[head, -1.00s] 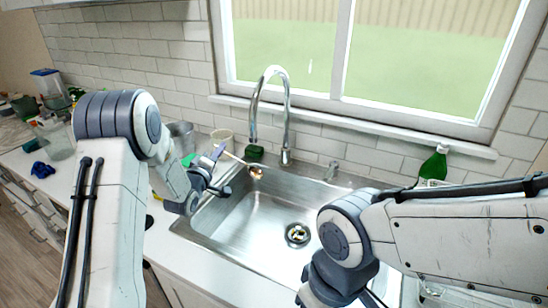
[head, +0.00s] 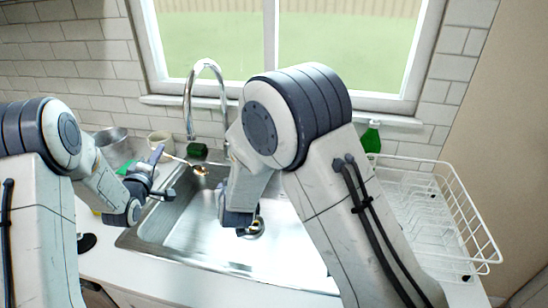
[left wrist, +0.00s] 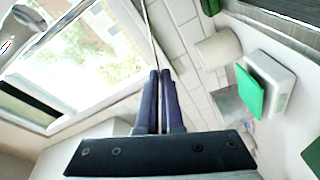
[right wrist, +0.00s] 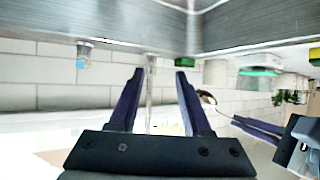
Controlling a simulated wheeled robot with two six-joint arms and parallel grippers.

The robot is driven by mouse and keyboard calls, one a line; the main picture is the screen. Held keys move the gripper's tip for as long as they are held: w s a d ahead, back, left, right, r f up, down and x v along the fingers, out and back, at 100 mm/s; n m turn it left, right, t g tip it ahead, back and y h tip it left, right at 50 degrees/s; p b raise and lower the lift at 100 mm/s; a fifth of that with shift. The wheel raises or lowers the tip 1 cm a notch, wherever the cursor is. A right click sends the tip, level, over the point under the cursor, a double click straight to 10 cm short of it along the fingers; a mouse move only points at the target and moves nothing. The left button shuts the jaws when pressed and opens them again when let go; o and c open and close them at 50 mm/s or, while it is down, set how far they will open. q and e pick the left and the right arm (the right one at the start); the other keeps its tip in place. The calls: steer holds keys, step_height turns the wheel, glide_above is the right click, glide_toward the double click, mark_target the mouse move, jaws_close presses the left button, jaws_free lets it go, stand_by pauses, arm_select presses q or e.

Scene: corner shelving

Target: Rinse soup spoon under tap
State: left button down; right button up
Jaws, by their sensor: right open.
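My left gripper (head: 157,167) is shut on the handle of the soup spoon (head: 200,170), at the left side of the sink (head: 180,225). The spoon's bowl is below the spout of the chrome tap (head: 207,66); I make out no clear water stream. In the left wrist view the fingers (left wrist: 162,85) are closed on the thin handle (left wrist: 150,35). My right gripper (head: 240,222) hangs over the sink, partly hidden by its own arm. In the right wrist view its jaws (right wrist: 156,95) are open, with the tap (right wrist: 150,85) showing between them and the spoon bowl (right wrist: 207,97) to the right.
A dark green block (head: 197,151), a cream cup (head: 160,139) and a metal pot (head: 111,146) stand behind and left of the sink. A green bottle (head: 371,137) and a white wire rack (head: 440,210) are on the right. The window is behind the tap.

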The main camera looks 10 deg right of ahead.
steer(key=w+d+f+m+t+h, duration=0.1)
steer(key=w+d+f+t+h, duration=0.1)
steer(key=d+h, duration=0.3)
steer(key=w+d+f+m+t+h, duration=0.1)
steer(key=w+d+m+t+h, duration=0.15)
steer(key=d, duration=0.45)
steer(key=shift+n, duration=0.45)
steer(key=x, duration=1.2)
steer(key=shift+a, duration=0.25)
jaws_close()
